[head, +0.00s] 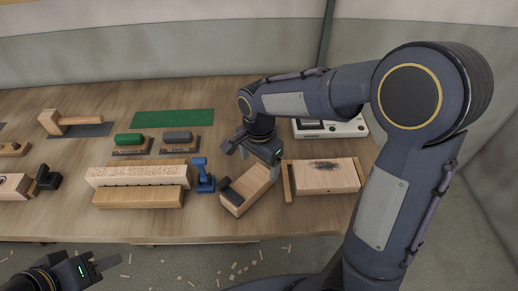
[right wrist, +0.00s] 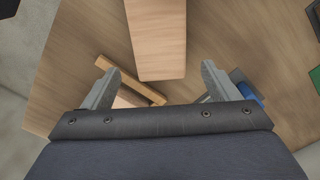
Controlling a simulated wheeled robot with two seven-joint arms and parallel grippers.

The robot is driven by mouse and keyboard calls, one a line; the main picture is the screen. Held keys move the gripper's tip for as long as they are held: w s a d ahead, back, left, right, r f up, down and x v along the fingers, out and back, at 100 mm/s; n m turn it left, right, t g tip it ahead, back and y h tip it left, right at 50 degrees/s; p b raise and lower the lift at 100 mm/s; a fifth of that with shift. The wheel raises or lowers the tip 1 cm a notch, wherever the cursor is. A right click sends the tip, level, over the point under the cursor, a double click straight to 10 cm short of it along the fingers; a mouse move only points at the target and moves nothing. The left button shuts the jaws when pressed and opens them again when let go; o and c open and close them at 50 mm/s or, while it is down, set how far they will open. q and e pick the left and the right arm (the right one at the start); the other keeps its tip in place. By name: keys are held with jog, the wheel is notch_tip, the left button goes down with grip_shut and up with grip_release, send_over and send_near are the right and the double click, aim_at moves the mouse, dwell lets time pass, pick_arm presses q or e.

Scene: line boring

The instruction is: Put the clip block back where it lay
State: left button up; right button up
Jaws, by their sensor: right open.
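The block that I take for the clip block (head: 248,188) is light wood with a dark piece at its near left end. It lies at a slant on the bench, between the blue tool and the strip-edged block. My right gripper (head: 253,158) is open, just over its far end. In the right wrist view a plain wooden block (right wrist: 157,40), seemingly the same one, reaches in between the two spread fingers (right wrist: 156,88); I see no finger touching it. My left gripper (head: 104,265) is low at the left, off the bench's front edge; its finger gap is unclear.
A blue tool (head: 203,176) stands close left of the block. A wooden strip (head: 287,182) and a dark-marked block (head: 325,176) are close right. A long drilled block (head: 138,178) lies further left. A white device (head: 330,128) is behind. The bench front edge (head: 200,239) is near.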

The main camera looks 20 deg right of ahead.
notch_tip(320, 180, up, 6)
jog(key=s+d+n+t+y, duration=0.2)
jog(key=s+n, duration=0.3)
jog(key=s, duration=0.4)
jog(key=s+d+r+n+t+y, duration=0.1)
jog(key=s+d+n+t, duration=0.2)
jog(key=s, duration=0.6)
jog(key=n, duration=0.2)
jog(key=shift+s+d+r+n+t+y, duration=0.15)
jog(key=shift+d+r+n+t+y, duration=0.15)
jog(key=shift+t+y, duration=0.1)
